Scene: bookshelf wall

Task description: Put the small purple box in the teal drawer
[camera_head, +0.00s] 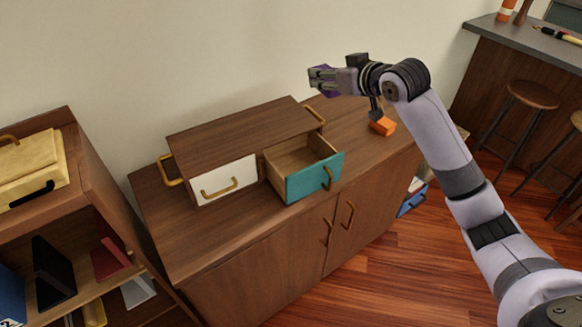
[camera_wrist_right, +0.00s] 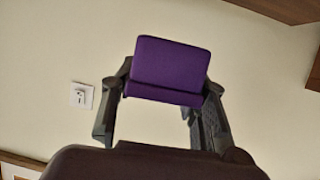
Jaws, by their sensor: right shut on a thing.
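The small purple box (camera_wrist_right: 170,66) is held between the fingers of my right gripper (camera_wrist_right: 163,100) in the right wrist view. In the head view, my right gripper (camera_head: 324,79) is above the back of the wooden cabinet, up and to the right of the drawer unit. Only a bit of the purple box (camera_head: 322,69) shows there. The teal drawer (camera_head: 316,177) is pulled open at the front right of the drawer unit (camera_head: 240,132). Its visible inside looks empty. My left gripper is not in view.
A white drawer (camera_head: 222,182) beside the teal one is shut. An orange object (camera_head: 382,126) sits on the cabinet top (camera_head: 238,226), below my right forearm. A shelf with books and a folder stands at the left. Stools (camera_head: 533,95) and a counter are at the right.

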